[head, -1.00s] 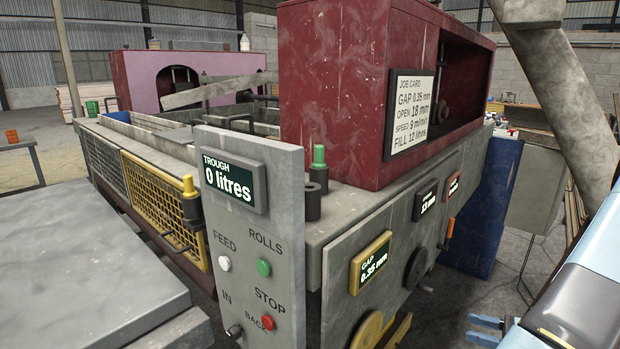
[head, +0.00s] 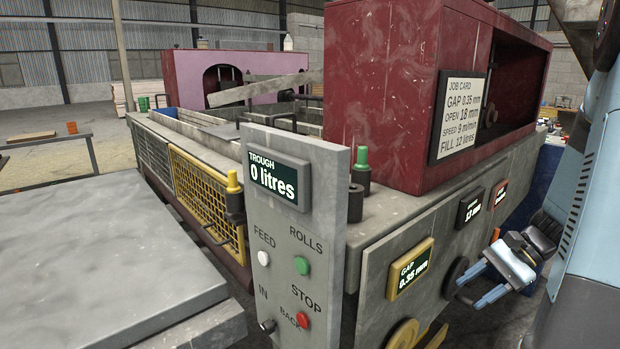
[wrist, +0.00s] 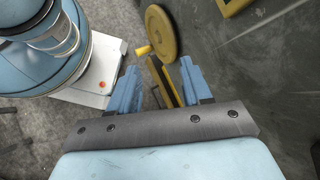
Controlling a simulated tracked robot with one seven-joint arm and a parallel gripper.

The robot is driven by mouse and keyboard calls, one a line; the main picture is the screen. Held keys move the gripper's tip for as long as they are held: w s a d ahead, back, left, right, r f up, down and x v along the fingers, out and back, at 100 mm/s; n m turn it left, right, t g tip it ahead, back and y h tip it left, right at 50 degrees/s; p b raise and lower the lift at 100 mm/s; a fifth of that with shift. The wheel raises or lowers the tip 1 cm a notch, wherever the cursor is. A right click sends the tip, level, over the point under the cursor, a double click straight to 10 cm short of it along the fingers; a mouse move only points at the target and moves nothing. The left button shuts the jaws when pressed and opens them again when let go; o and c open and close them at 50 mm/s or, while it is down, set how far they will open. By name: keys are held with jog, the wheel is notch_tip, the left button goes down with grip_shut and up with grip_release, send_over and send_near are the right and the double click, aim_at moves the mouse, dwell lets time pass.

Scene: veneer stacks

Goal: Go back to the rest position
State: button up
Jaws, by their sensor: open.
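My gripper (head: 470,290) has two light blue fingers. It shows at the right of the head view, in front of the machine's front panel and right of the yellow-framed gap display (head: 410,268). In the wrist view my gripper (wrist: 159,75) is open, with its fingers apart and nothing held. A yellow handwheel (wrist: 162,32) and a yellow bar lie beyond the fingertips in that view. I cannot tell how far they are from the fingers.
The machine's grey control post (head: 290,220) reads 0 litres. A dark red housing (head: 400,90) with a job card (head: 458,117) stands on the machine. A yellow mesh guard (head: 205,195) runs along its side. A grey slab (head: 90,260) fills the lower left.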

jog(key=s+a+r+n+t+h, duration=0.3)
jog(key=a+r+n, duration=0.3)
jog(key=r, duration=0.3)
jog(key=s+a+r+n+t+h, duration=0.2)
jog(key=s+a+r+n+h, duration=0.4)
jog(key=r, duration=0.3)
jog(key=shift+s+a+r+t, duration=0.2)
jog(key=shift+r+t, duration=0.1)
jog(key=shift+t, duration=0.1)
